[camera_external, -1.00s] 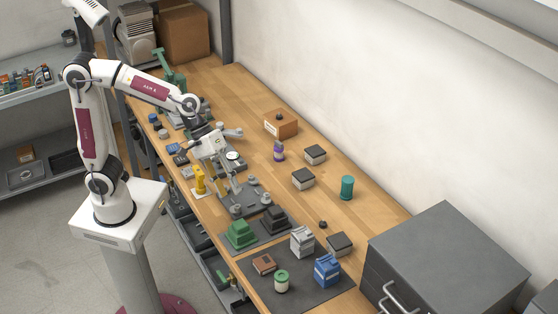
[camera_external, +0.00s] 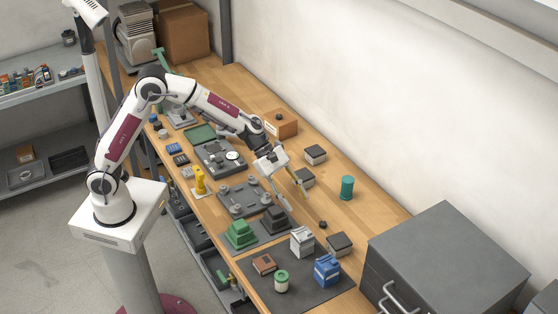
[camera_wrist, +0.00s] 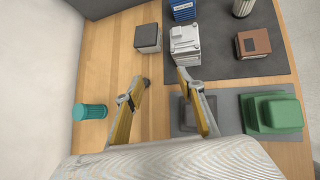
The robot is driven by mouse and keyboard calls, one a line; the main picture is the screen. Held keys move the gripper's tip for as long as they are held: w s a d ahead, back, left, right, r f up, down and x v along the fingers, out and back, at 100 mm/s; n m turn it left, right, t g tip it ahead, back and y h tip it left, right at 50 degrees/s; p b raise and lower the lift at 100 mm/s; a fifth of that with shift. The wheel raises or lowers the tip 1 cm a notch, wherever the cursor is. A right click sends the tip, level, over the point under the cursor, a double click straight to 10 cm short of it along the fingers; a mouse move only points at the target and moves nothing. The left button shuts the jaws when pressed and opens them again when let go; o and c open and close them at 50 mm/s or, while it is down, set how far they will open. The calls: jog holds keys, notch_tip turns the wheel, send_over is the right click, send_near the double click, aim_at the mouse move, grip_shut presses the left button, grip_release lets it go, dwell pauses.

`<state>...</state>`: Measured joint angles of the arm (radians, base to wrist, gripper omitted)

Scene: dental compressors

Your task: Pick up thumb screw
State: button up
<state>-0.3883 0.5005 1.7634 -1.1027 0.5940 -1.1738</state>
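A small dark knob (camera_external: 322,224), which looks like the thumb screw, sits on the bare wood of the bench in the external view. It is too small to make out its shape. In the wrist view, a dark bit of it (camera_wrist: 147,83) shows by the tip of the left finger, which partly hides it. My gripper (camera_external: 296,203) is open and empty, pointing down above the bench, up and left of the knob in the external view. Its two yellow-sided fingers (camera_wrist: 163,80) stand wide apart in the wrist view.
A black stepped block (camera_external: 274,219) and a green one (camera_external: 240,235) stand left of the knob. A silver unit (camera_external: 302,242) and a dark-topped box (camera_external: 340,244) are close below it. A teal cylinder (camera_external: 347,187) stands up right. Bare wood lies between.

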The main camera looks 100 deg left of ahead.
aim_at(320, 222)
jog(key=w+a+f+n, duration=0.1)
jog(key=f, duration=0.1)
jog(key=w+a+f+n, duration=0.1)
jog(key=a+n, duration=0.1)
jog(key=w+a+f+n, duration=0.1)
jog(key=a+f, duration=0.1)
jog(key=shift+w+a+f+t+y, duration=0.15)
jog(key=shift+f+t+y, duration=0.15)
jog(key=shift+w+f, duration=0.1)
jog(key=shift+x, duration=1.15)
jog(key=shift+f, duration=0.1)
jog(key=shift+x, duration=2.55)
jog(key=shift+a, duration=0.1)
jog(key=c, duration=0.8)
